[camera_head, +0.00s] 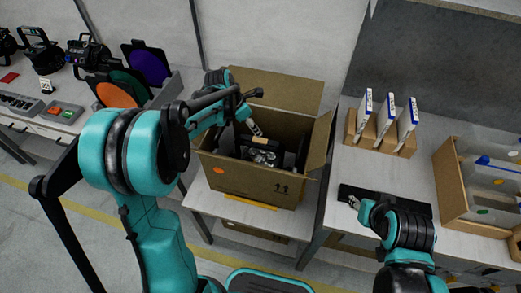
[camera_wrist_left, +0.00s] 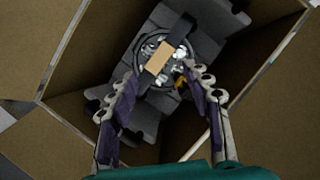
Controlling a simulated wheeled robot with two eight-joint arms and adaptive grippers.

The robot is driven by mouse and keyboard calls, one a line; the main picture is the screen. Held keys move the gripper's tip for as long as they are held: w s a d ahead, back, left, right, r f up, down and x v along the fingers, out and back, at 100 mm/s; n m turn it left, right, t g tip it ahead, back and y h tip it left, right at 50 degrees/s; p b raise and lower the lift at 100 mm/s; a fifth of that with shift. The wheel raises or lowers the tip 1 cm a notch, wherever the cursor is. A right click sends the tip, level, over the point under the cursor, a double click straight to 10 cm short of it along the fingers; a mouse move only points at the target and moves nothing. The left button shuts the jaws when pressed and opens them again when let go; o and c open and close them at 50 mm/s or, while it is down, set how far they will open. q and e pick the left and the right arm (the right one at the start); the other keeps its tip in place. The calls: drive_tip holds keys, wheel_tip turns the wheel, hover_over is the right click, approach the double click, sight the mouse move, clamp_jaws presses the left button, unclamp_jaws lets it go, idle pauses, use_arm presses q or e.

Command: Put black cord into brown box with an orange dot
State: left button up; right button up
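The open brown box (camera_head: 240,180) stands on a table in the middle of the head view, with an orange dot (camera_head: 217,170) on its front. My left gripper (camera_head: 256,130) reaches down into it. In the left wrist view its fingers (camera_wrist_left: 160,78) are apart, with nothing clearly gripped. Below them a black strip with a tan band (camera_wrist_left: 159,58), which may be the black cord, lies across a round dark fixture with silvery parts in grey padding (camera_wrist_left: 90,65). Whether a finger touches it is unclear. My right gripper (camera_head: 356,203) is by a flat black item (camera_head: 405,205) on the right table; its fingers are too small to judge.
The box flaps (camera_head: 280,90) stand up around the left arm. White-and-blue boxes (camera_head: 386,115) stand in a cardboard holder on the right table, near a divided cardboard tray (camera_head: 450,185). Stage lights (camera_head: 42,55) and coloured filters (camera_head: 118,95) are on the left table.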

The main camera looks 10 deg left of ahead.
use_arm(q)
drive_tip(key=v, duration=0.7)
drive_tip(key=shift+r, duration=0.2)
